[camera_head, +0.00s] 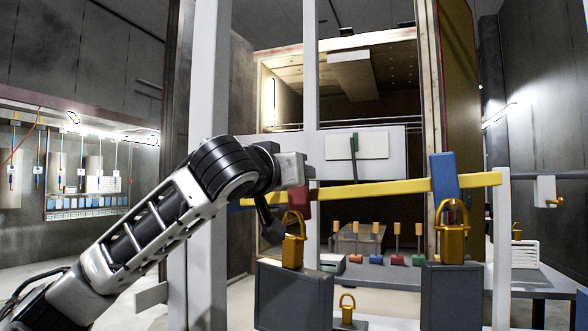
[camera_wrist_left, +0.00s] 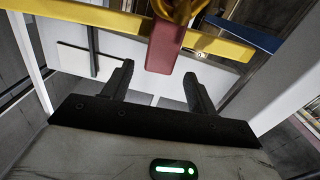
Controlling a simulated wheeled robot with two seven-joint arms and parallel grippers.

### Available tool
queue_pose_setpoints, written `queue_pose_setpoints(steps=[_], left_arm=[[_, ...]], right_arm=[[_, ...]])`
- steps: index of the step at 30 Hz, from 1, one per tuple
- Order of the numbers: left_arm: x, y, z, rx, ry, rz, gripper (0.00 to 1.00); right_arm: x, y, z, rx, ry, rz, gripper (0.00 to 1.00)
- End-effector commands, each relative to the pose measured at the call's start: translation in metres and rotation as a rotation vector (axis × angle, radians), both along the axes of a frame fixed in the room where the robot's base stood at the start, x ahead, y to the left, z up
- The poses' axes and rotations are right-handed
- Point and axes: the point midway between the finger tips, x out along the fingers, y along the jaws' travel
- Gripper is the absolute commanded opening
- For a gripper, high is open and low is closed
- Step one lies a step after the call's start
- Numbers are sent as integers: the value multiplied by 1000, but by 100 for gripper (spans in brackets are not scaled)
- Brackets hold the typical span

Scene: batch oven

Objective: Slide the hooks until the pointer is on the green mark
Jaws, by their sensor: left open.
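A yellow beam (camera_head: 385,188) runs across a white frame, its right end higher in the head view. A red hook slider (camera_head: 299,203) sits on its left part with a brass weight (camera_head: 293,250) below it. A blue hook slider (camera_head: 444,172) sits near the right end with another brass weight (camera_head: 453,240). My right gripper is not in view.
Grey boxes (camera_head: 296,296) (camera_head: 451,297) stand below the hanging weights. A smaller brass weight (camera_head: 347,316) is low between them. White frame posts (camera_head: 311,75) (camera_head: 501,250) stand close to the beam.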

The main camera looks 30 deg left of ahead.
Motion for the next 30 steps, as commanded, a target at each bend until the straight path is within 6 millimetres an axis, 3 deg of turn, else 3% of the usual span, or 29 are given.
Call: queue_pose_setpoints(steps=[6,17,24,30], left_arm=[[26,6,1,1,0,-1,58],[31,7,0,1,-1,-1,58],[31,7,0,1,-1,-1,0],[33,-4,1,1,-1,-7,0]], right_arm=[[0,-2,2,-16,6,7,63],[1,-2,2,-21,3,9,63],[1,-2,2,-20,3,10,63],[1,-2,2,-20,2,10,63]])
